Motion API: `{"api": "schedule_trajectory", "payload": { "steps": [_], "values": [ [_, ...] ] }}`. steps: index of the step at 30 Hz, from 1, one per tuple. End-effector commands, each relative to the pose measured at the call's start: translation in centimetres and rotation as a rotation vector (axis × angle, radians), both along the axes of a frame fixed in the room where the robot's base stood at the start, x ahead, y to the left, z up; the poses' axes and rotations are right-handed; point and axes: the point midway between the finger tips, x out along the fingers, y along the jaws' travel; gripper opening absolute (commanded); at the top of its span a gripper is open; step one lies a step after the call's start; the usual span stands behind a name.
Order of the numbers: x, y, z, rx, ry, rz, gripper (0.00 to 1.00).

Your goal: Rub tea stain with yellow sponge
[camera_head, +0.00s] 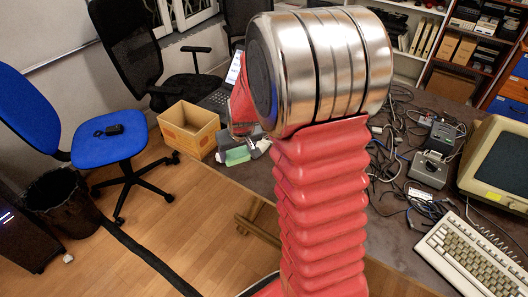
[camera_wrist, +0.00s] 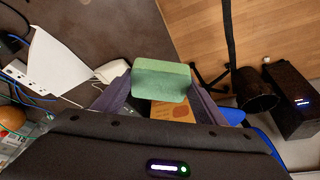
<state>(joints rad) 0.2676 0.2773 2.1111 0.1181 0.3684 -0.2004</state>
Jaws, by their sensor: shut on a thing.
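My gripper (camera_wrist: 160,96) is shut on a green sponge-like block (camera_wrist: 161,80), with one dark finger on each side of it. The block also shows in the head view (camera_head: 238,156), near the left edge of the dark table (camera_head: 255,180). My arm covers much of the gripper there. Whether the block touches the table cannot be told. I see no yellow sponge and can make out no tea stain in either view.
Loose cables and small grey devices (camera_head: 428,170) lie on the table's right side, near a keyboard (camera_head: 470,255) and a monitor (camera_head: 500,160). A cardboard box (camera_head: 188,130), a blue chair (camera_head: 108,147) and a black bin (camera_head: 62,200) stand left of the table.

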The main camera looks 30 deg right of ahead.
Motion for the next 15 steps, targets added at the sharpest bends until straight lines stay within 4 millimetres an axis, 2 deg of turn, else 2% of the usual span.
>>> {"api": "schedule_trajectory", "payload": {
  "steps": [1, 3, 9, 12, 15],
  "values": [
    [0.5, 1.9, 0.3, -0.001, -0.002, 0.027, 0.44],
    [1.0, 4.2, 0.7, -0.001, -0.001, 0.058, 0.44],
    [1.8, 10.3, 1.7, -0.003, -0.002, 0.134, 0.44],
    [1.8, 12.2, 2.0, -0.004, -0.002, 0.156, 0.44],
    [1.9, 13.2, 2.2, -0.006, -0.002, 0.169, 0.44]
  ]
}}
